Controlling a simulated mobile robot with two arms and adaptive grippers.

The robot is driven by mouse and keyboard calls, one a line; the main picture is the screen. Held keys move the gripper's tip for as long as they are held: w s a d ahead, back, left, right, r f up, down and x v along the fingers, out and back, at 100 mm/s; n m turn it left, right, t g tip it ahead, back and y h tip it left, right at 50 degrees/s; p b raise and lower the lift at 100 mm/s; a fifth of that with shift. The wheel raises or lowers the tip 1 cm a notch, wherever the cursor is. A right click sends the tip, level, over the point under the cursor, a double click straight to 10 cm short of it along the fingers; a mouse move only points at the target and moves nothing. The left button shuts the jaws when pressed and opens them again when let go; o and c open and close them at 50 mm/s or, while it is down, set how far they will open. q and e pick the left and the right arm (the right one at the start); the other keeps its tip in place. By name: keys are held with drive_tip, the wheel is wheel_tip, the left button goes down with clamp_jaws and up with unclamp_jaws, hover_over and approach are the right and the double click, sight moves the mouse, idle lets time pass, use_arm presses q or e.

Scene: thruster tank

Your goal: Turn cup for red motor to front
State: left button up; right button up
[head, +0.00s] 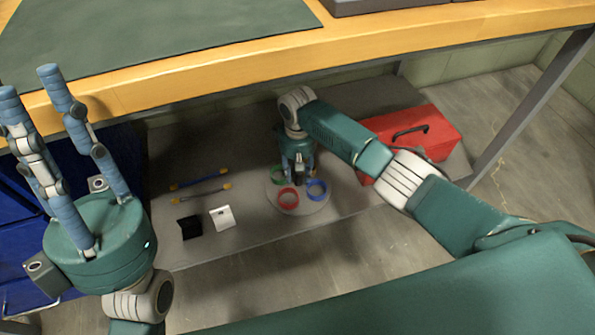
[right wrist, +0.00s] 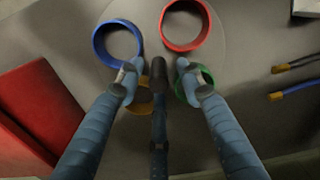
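A round grey turntable (head: 312,207) sits on the lower shelf. The red cup (head: 288,198) is at its near side, the blue cup (head: 316,188) to the right and the green cup (head: 277,175) farther back left. In the right wrist view the red cup (right wrist: 185,25) and blue cup (right wrist: 117,42) are clear. The green cup (right wrist: 207,76) and yellow cup (right wrist: 142,103) are partly behind my fingers. My right gripper (head: 299,180) points down over the turntable, fingers apart, holding nothing; contact is unclear. My left gripper (head: 30,84) is raised at the left, open and empty.
A red toolbox (head: 415,137) stands right of the turntable. The wooden bench edge (head: 200,82) is above the shelf. Blue drawers (head: 22,225) stand far left.

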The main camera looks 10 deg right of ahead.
wheel_tip(320, 180, up, 12)
idle(0.4)
drive_tip(key=shift+f, duration=0.2)
